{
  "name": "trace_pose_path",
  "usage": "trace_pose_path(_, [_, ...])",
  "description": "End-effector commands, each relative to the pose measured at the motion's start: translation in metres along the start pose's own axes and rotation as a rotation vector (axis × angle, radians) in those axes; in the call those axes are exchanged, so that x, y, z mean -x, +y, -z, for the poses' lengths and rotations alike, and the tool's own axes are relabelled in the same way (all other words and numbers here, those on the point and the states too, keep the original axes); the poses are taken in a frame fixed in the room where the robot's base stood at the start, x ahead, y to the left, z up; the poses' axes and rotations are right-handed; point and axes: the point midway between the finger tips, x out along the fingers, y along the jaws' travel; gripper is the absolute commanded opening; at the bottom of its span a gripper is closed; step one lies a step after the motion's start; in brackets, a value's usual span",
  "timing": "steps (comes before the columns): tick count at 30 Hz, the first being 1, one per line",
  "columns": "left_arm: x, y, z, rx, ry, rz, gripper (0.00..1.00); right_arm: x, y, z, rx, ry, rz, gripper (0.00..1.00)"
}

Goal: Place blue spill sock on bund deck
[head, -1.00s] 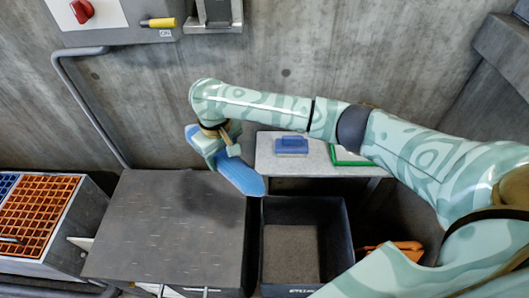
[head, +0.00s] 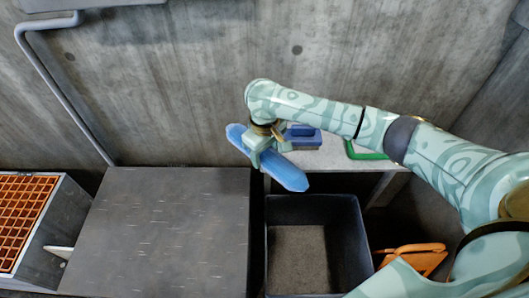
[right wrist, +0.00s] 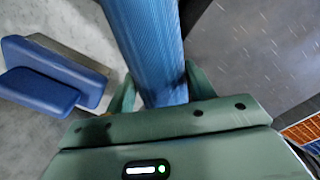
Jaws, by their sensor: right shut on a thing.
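The blue spill sock (head: 290,176) is a long ribbed blue roll, held tilted in the air in front of the pale shelf. My right gripper (head: 268,143) is shut on it around its middle. In the right wrist view the sock (right wrist: 145,45) runs up between the two green fingers (right wrist: 157,90). The orange grating (head: 22,215), which looks like the bund deck, is at the far left on a grey box, well away from the sock. A corner of it shows in the right wrist view (right wrist: 302,130). My left gripper is out of view.
A dark flat-topped surface (head: 165,230) lies between grating and sock, its top clear. Right of it stands an open dark bin (head: 362,240). The pale shelf (head: 335,155) bears a blue block (head: 303,132) and a green-edged item (head: 368,154). An orange item (head: 418,258) lies right of the bin.

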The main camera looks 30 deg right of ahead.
Motion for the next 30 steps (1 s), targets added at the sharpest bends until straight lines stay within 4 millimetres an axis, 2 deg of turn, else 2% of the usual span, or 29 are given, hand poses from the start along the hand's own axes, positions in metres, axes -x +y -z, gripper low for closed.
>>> trace_pose_path(4, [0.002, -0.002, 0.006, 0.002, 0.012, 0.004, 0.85, 0.000, 0.000, 0.000, -0.001, 0.001, 0.000, 0.25])
trace_pose_path(5, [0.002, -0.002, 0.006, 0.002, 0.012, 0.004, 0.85, -0.001, 0.000, 0.000, -0.001, 0.000, 0.000, 0.60])
trace_pose_path(6, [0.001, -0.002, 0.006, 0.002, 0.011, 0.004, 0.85, -0.001, 0.000, 0.000, -0.001, 0.000, 0.000, 0.71])
trace_pose_path(7, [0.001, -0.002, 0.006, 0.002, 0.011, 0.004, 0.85, -0.001, 0.000, 0.000, -0.001, 0.000, 0.000, 0.76])
trace_pose_path(17, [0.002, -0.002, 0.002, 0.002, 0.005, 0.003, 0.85, 0.004, 0.000, 0.000, 0.000, 0.002, -0.001, 0.76])
trace_pose_path(20, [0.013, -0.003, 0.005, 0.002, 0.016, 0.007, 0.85, 0.022, 0.001, 0.001, 0.000, 0.007, -0.003, 0.76])
trace_pose_path(27, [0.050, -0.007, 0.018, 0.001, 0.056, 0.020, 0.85, 0.083, 0.001, 0.001, 0.000, 0.009, -0.004, 0.76])
trace_pose_path(30, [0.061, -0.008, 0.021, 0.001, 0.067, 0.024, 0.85, 0.102, 0.000, 0.000, -0.001, 0.007, -0.002, 0.76])
